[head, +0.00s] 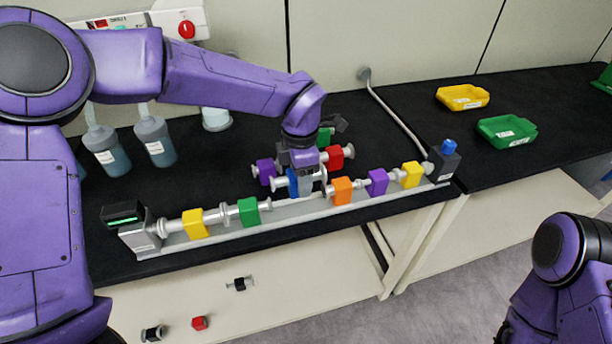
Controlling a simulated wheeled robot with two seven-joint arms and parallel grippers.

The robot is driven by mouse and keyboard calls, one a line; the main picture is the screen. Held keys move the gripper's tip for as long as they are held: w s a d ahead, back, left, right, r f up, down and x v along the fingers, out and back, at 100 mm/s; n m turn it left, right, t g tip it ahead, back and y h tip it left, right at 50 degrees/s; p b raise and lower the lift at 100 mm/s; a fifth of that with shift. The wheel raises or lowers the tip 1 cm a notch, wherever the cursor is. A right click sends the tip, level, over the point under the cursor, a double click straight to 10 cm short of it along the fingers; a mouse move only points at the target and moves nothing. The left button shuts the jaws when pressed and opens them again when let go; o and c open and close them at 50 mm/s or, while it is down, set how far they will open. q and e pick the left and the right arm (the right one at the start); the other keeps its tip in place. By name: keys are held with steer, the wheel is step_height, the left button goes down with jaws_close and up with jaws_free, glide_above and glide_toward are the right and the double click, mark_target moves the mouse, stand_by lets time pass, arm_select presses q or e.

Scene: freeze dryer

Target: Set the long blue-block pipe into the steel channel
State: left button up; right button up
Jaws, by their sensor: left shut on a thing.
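My left gripper (303,170) is shut on a pipe with a blue block (293,184). The fingers hide part of this pipe. It is at the back edge of the steel channel (290,213), near a gap between the green-block pipe (248,211) and the orange-block pipe (342,190). I cannot tell whether it touches the channel. A yellow-block pipe (195,223) sits at the channel's left; a purple-block pipe (377,182) and another yellow-block pipe (411,174) sit at its right. My right gripper is out of view; only part of that arm shows at lower right.
Loose pipes with purple (265,172), red (335,157) and green (325,137) blocks lie close behind the held pipe. End units stand at the channel's left (140,236) and right (443,164). Yellow (462,97) and green (507,132) trays are on the right counter.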

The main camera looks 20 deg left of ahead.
arm_select(q)
steer(key=shift+f+b, duration=0.85)
steer(key=shift+f, duration=1.35)
stand_by(0.7)
steer(key=shift+f, duration=1.1)
stand_by(0.7)
steer(key=o, duration=1.4)
steer(key=shift+c, duration=0.2)
steer(key=shift+r, duration=0.45)
step_height(320, 180, up, 10)
steer(key=shift+f+b, duration=0.15)
steer(key=shift+b, duration=0.35)
